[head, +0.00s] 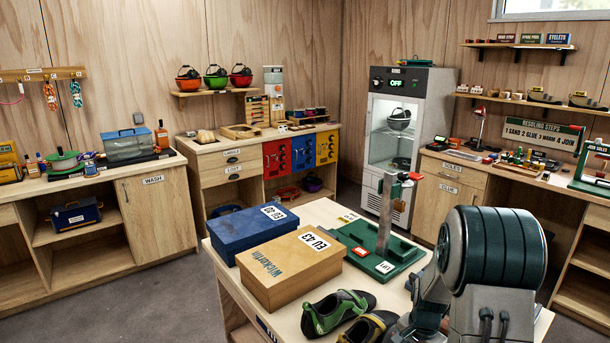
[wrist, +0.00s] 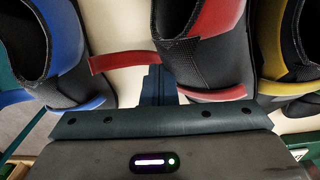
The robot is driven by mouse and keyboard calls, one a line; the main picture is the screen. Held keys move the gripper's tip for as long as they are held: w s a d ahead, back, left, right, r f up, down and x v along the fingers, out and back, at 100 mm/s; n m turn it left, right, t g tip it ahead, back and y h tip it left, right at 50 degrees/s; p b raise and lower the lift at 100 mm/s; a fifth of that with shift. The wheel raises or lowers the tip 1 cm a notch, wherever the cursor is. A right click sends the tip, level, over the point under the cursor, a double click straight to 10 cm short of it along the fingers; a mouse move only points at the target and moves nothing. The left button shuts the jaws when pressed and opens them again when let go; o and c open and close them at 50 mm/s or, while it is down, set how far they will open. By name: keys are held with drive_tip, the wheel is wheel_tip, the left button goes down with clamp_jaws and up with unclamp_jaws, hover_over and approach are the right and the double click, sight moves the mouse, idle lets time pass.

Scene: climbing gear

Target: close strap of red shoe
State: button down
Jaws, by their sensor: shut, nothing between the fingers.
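The red shoe (wrist: 212,50) is in the middle of the wrist view, black with red panels. Its red strap (wrist: 125,61) sticks out to the left, away from the shoe, with its end over the pale surface near the blue shoe (wrist: 45,55). A red band (wrist: 213,94) shows at the shoe's lower edge. My gripper (wrist: 159,78) is shut and empty, its dark fingertips just below the strap between the red and blue shoes. I cannot tell whether they touch the strap. In the head view I cannot make out the red shoe or my fingertips.
A yellow shoe (wrist: 288,55) stands close on the right in the wrist view. In the head view, a green shoe (head: 335,312), a tan shoe box (head: 291,268), a blue box (head: 253,233) and a green base with an upright post (head: 372,250) crowd the table.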

drive_tip(key=shift+w+a+r+p, duration=0.2)
drive_tip(key=shift+r+p, duration=0.1)
drive_tip(key=shift+r, duration=0.25)
drive_tip(key=shift+w+a+r+p, duration=0.1)
drive_tip(key=shift+a+r+p, duration=0.15)
drive_tip(key=shift+r, duration=0.35)
drive_tip(key=shift+w+a+r+p, duration=0.15)
drive_tip(key=shift+r+p, duration=0.2)
drive_tip(key=shift+r, duration=0.2)
drive_tip(key=shift+w+a+r+p, duration=0.5)
drive_tip(key=shift+w+a+r, duration=0.1)
drive_tip(key=shift+a+r, duration=0.15)
drive_tip(key=shift+w+a+r+p, duration=0.5)
drive_tip(key=shift+w+a+r, duration=0.05)
drive_tip(key=shift+a+r, duration=0.15)
wheel_tip(320, 180, up, 7)
drive_tip(key=p, duration=0.4)
